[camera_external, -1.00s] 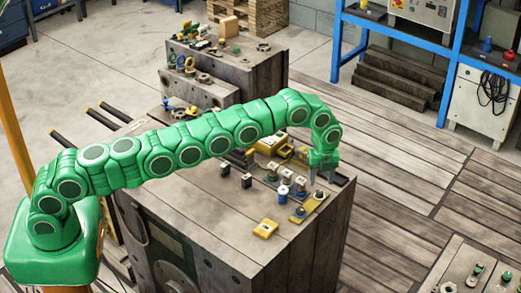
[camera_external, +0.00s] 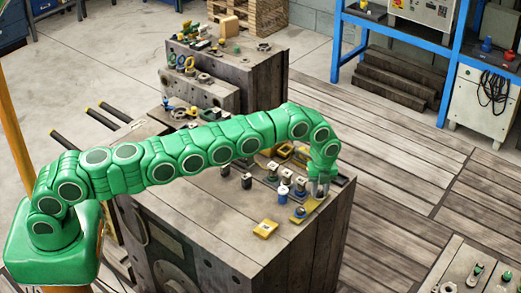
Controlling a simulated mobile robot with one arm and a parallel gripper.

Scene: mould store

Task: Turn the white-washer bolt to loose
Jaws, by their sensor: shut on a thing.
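My gripper (camera_external: 319,188) points straight down at the right front part of the wooden-topped block (camera_external: 215,215). It is shut on a small bolt at the far end of a yellow strip (camera_external: 309,208). The fingers mostly hide this bolt, and its washer colour is too small to tell. Another dark bolt (camera_external: 299,212) stands at the near end of the strip, clear of the fingers. Left of the gripper stand small posts, one with a white top and a blue base (camera_external: 282,194).
A yellow block (camera_external: 265,229) lies on bare wood in front of the posts. More yellow parts (camera_external: 284,150) lie behind, partly under my arm. A second block with small parts (camera_external: 228,62) stands at the back. The front of the top is clear.

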